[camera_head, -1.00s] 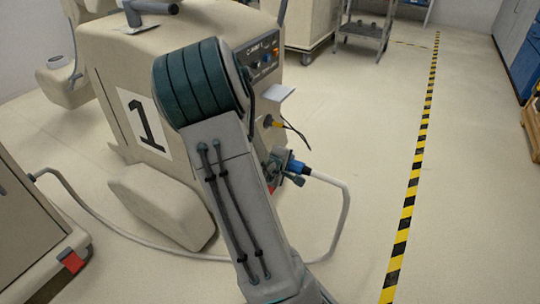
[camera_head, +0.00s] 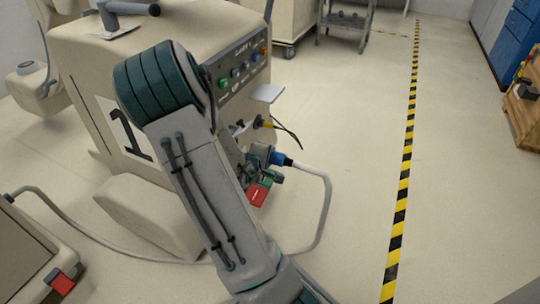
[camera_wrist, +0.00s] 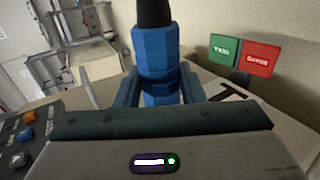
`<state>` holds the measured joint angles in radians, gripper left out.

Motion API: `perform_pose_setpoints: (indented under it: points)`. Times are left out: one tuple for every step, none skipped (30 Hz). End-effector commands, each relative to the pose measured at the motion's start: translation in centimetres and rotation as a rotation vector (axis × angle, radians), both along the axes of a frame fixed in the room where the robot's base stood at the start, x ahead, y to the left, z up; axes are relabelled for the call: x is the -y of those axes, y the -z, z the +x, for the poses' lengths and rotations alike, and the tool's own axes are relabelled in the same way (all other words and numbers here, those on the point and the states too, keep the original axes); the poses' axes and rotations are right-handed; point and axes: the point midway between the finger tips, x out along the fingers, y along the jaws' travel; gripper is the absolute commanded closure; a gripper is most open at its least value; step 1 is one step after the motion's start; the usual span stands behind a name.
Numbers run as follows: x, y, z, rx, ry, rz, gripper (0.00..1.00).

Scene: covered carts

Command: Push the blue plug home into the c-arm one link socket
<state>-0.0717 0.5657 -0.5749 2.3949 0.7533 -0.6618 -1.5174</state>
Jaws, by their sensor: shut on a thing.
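The blue plug (camera_head: 281,158), with a grey cable behind it, is held at the right side of the beige C-arm 1 cart (camera_head: 85,80). My gripper (camera_head: 267,155) is shut on the plug, close to the cart's side. In the wrist view the blue plug (camera_wrist: 156,50) stands between the two blue fingers of my gripper (camera_wrist: 157,92), with its dark cable end at the top. The socket and the plug's front end are hidden by my gripper and arm, so I cannot tell whether the plug is in the socket.
A yellow-collared black cable (camera_head: 264,123) and a small shelf (camera_head: 268,93) stick out from the cart's side above the plug. A green tag (camera_wrist: 223,50) and red tag (camera_wrist: 260,58) are nearby. The grey cable (camera_head: 326,205) loops across the floor. Clear floor lies right.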

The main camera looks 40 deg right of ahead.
Motion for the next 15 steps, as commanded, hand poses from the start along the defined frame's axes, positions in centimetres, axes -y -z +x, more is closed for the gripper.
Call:
perform_pose_setpoints:
  points:
    - [-0.3, -0.4, 0.6, -0.001, -0.004, 0.0, 0.93]
    - [-0.4, -0.4, 0.9, -0.001, -0.004, 0.0, 0.93]
    - [-0.6, -0.4, 1.2, -0.002, -0.005, -0.001, 0.93]
    - [-0.7, -0.4, 1.5, -0.001, -0.005, 0.0, 0.93]
    - [-0.9, -0.4, 1.8, -0.001, -0.005, 0.0, 0.93]
    - [-1.0, -0.3, 2.1, -0.001, -0.004, 0.001, 0.93]
    - [-1.1, -0.4, 2.4, -0.001, -0.004, 0.0, 0.93]
    - [-1.2, -0.4, 2.7, -0.001, -0.004, 0.0, 0.93]
    - [-1.3, -0.4, 3.0, -0.001, -0.003, -0.001, 0.93]
    - [-1.4, -0.4, 3.2, -0.001, -0.003, 0.0, 0.93]
    - [-1.5, -0.3, 3.4, -0.001, -0.003, 0.0, 0.93]
    - [-1.6, -0.3, 3.7, -0.001, -0.003, -0.001, 0.93]
    - [-1.7, -0.3, 3.9, -0.001, -0.004, 0.0, 0.93]
    - [-1.7, -0.3, 4.0, 0.0, -0.004, 0.0, 0.93]
    - [-1.8, -0.2, 4.2, 0.001, -0.003, 0.0, 0.93]
